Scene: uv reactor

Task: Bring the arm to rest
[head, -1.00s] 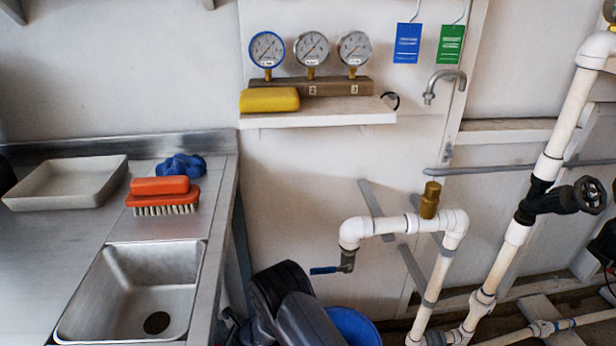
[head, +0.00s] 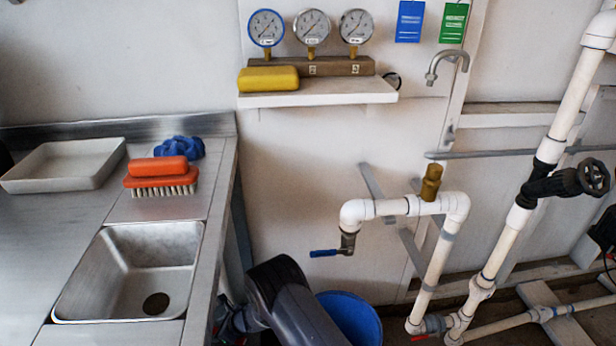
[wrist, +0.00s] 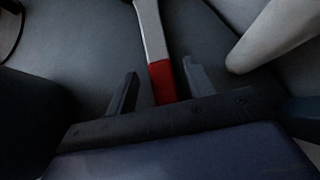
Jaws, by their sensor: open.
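My arm shows at the bottom middle of the head view, folded low between the sink counter and the blue bucket. My gripper (wrist: 158,88) shows in the dark wrist view with its two fingers apart. A grey lever with a red end (wrist: 160,80) appears between the fingers in that view; I cannot tell its distance or whether anything touches it. A pale rounded pipe-like piece (wrist: 270,38) lies to the right of the fingers. The gripper itself cannot be made out clearly in the head view.
The steel counter with its sink (head: 135,270) is at left, holding a tray (head: 65,165) and a red brush (head: 162,178). A blue bucket (head: 355,315) stands beside my arm. White pipes with a blue-handled tap (head: 325,253) and a black valve wheel (head: 592,177) are at right.

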